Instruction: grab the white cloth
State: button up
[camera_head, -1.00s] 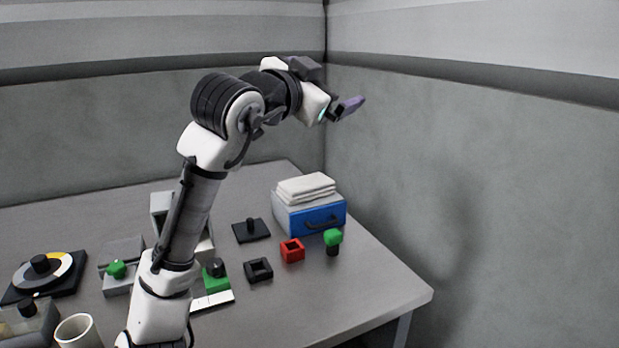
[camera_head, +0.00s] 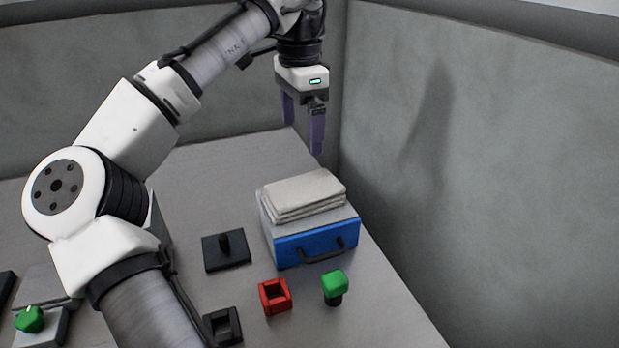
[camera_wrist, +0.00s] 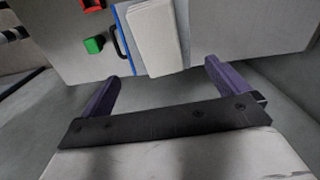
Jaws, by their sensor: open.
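The white cloth (camera_head: 304,193) lies folded in a flat stack on top of a grey box with a blue drawer front (camera_head: 316,245). In the wrist view the cloth (camera_wrist: 156,38) shows ahead, beyond the fingers. My gripper (camera_head: 304,136) points down with its two purple fingers apart and empty. It hangs in the air above the cloth and towards the back of the table, not touching it. In the wrist view the fingers of my gripper (camera_wrist: 164,80) stand wide apart, with nothing between them.
A red square holder (camera_head: 274,297) and a green-topped knob (camera_head: 335,287) stand in front of the box. A black plate with a peg (camera_head: 226,250) is left of it. A black square holder (camera_head: 222,326) lies nearer. A grey wall (camera_head: 480,190) rises close on the right.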

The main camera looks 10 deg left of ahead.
jog(key=b, duration=0.1)
send_over(303, 187)
jog(key=f, duration=0.8)
jog(key=shift+a, duration=0.2)
jog(key=shift+d+f, duration=0.15)
jog(key=shift+f, duration=2.65)
jog(key=c, duration=1)
jog(key=shift+o, duration=0.2)
jog(key=shift+r, duration=0.1)
notch_tip(303, 187, up, 28)
jog(key=p, duration=0.8)
